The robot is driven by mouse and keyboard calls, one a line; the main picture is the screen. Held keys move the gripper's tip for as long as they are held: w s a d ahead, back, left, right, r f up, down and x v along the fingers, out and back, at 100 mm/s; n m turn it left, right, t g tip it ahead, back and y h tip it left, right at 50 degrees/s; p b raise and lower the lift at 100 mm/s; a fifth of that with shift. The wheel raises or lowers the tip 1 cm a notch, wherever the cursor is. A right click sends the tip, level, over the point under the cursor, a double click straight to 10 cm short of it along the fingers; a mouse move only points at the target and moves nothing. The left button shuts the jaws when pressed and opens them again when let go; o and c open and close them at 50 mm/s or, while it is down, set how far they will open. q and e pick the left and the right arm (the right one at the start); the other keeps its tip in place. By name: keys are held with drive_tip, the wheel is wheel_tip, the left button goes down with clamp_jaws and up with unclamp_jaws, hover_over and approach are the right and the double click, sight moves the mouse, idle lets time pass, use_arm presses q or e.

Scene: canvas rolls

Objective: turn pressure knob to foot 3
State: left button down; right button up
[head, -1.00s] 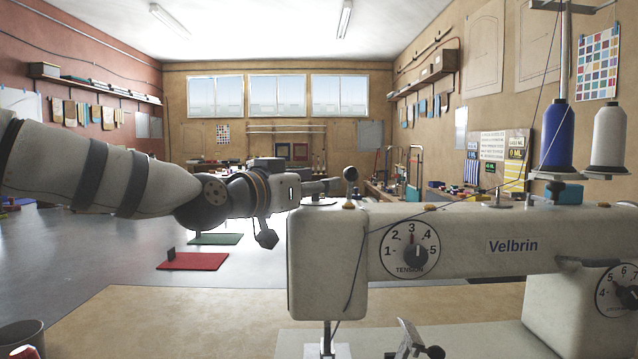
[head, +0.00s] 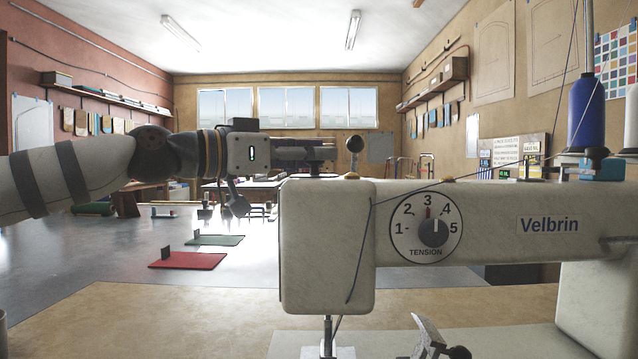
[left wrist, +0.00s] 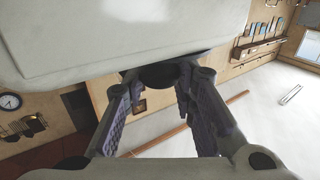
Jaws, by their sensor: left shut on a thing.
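The sewing machine (head: 330,240) is off-white, with "Velbrin" on its arm. My left gripper (head: 320,153) reaches in from the left over the top of its head end. In the left wrist view, the two fingers (left wrist: 160,100) close around a dark round knob (left wrist: 163,76) beside the machine's pale casing. I take it for the pressure knob; the fingers cover part of it, and no setting or foot number is readable on it. My right gripper is not in view.
The tension dial (head: 428,228) is on the machine's front. A blue thread cone (head: 587,112) stands at the right, with thread running over the arm. The presser foot area is below the head. Red (head: 187,260) and green (head: 214,240) mats lie on the floor to the left.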

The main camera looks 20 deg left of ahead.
use_arm(q)
drive_tip(key=shift+w+f+m+g+h+b, duration=0.1)
drive_tip(key=shift+f+m+g+h+b, duration=0.2)
drive_tip(key=shift+m+g+h+b, duration=0.55)
drive_tip(key=shift+d+g+h, duration=0.1)
drive_tip(key=shift+g+h, duration=0.15)
drive_tip(key=shift+g, duration=0.1)
drive_tip(key=c, duration=1.3)
unclamp_jaws()
drive_tip(key=shift+c, duration=0.2)
drive_tip(key=shift+r, duration=0.1)
drive_tip(key=v, duration=1.2)
